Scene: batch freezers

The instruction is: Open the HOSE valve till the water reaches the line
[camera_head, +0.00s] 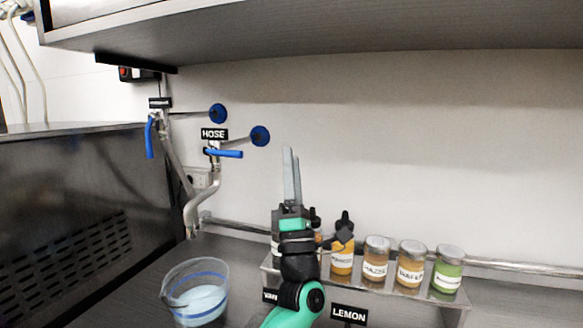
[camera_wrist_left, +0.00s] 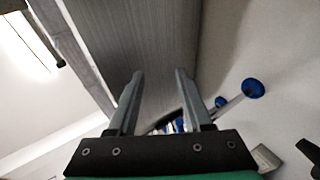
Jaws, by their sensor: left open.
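The HOSE valve shows in the head view as a blue lever (camera_head: 224,154) lying roughly level under a black HOSE label (camera_head: 214,134). A metal spout (camera_head: 192,210) curves down from it. Below the spout stands a clear container (camera_head: 227,281) with a blue line near its upper part and some pale water (camera_head: 203,302) low inside. My left gripper (camera_head: 291,152) points upward to the right of the valve, apart from it and empty. In the left wrist view its two fingers (camera_wrist_left: 160,88) stand apart. My right gripper is not in view.
A second valve with a hanging blue lever (camera_head: 149,138) is left of HOSE. Blue round knobs (camera_head: 260,136) stick out from the wall. Labelled jars (camera_head: 411,265) stand on a metal rack at right. A shelf (camera_head: 330,28) overhangs above.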

